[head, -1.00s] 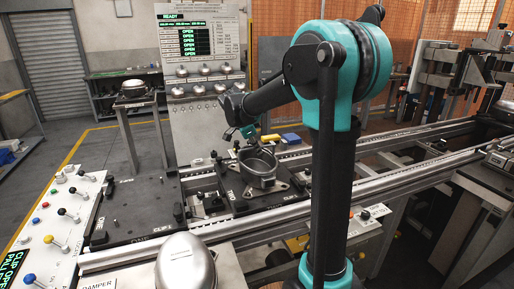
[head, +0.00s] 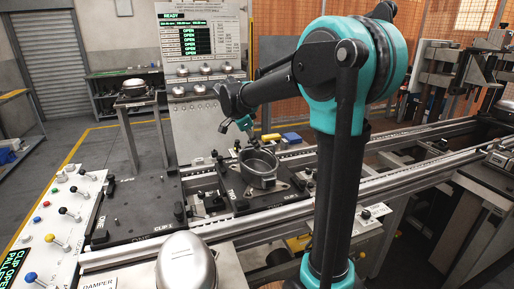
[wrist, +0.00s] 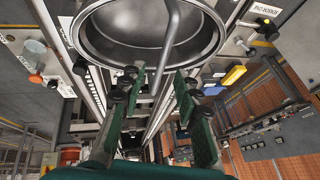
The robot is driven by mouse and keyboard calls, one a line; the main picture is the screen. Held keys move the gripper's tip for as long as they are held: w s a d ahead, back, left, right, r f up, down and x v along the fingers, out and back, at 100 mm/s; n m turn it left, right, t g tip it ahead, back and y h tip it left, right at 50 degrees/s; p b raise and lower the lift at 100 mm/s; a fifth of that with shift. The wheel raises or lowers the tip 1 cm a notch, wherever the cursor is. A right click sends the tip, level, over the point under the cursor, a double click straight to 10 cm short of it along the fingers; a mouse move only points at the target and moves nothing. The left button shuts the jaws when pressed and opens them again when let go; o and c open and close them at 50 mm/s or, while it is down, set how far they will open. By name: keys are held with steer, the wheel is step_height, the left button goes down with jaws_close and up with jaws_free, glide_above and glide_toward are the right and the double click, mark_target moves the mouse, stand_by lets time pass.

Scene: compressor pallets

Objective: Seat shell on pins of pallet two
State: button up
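The shell (head: 258,168) is a grey open-topped cup with a flanged foot. It sits upright at pallet two (head: 228,188), the dark plate marked TWO; whether its foot is down on the pins is hidden. My gripper (head: 241,145) is just above the shell's rear left rim. In the wrist view, my gripper (wrist: 158,84) has its green-padded fingers apart, with a clear gap between them. The shell's round rim (wrist: 150,66) fills the top of that view, beyond the fingertips. A bent grey tube crosses the shell's mouth and runs down between the fingers.
A conveyor rail (head: 330,205) runs along the right. A domed metal cover (head: 186,262) stands at the front beside a control panel (head: 50,235) with coloured knobs. A status board (head: 200,40) reading READY and OPEN stands behind. Yellow and blue blocks lie behind the shell.

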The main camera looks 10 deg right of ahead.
steer(key=v, duration=0.8)
